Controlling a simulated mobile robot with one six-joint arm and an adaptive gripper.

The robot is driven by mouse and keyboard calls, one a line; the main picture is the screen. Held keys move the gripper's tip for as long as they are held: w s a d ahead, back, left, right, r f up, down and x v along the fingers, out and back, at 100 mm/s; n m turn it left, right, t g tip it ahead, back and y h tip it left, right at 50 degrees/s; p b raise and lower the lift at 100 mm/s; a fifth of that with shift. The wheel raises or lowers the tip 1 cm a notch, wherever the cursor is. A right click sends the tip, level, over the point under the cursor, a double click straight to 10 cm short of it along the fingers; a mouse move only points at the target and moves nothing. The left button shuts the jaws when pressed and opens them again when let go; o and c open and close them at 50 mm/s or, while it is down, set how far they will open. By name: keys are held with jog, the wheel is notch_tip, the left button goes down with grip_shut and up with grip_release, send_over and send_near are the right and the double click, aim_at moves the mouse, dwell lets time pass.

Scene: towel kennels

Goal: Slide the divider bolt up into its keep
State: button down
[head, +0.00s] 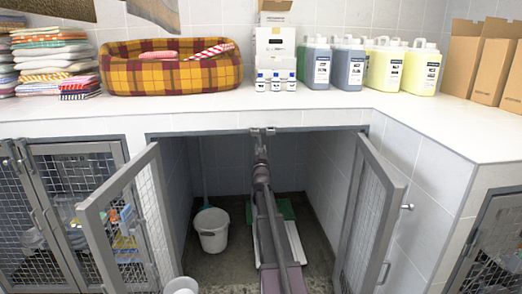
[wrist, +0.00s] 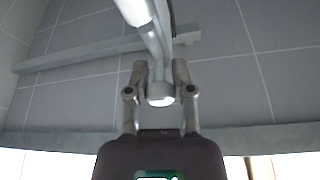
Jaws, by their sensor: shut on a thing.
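My gripper (wrist: 160,88) is shut on the divider bolt (wrist: 160,68), a pale grey rod. The bolt's round pale end shows between the two fingertips in the wrist view. The bolt runs up from the fingers towards the top of that view, beside a long grey bar (wrist: 85,60). In the head view my gripper (head: 260,148) is up under the counter's front edge, inside the open kennel. Small metal fittings (head: 262,131) sit on the frame just above it. My arm and gripper hide the bolt there, and I cannot tell which fitting is the keep.
Two mesh doors stand open, left (head: 130,225) and right (head: 370,215) of my arm. A white bucket (head: 211,230) stands inside on the left. The counter (head: 330,104) above holds a tartan pet bed (head: 170,72), folded towels (head: 52,62), several jugs (head: 384,65) and cardboard boxes (head: 487,62).

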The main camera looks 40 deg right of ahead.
jog(key=shift+r, duration=0.1)
jog(key=c, duration=0.7)
grip_release()
jog(key=shift+a, duration=0.1)
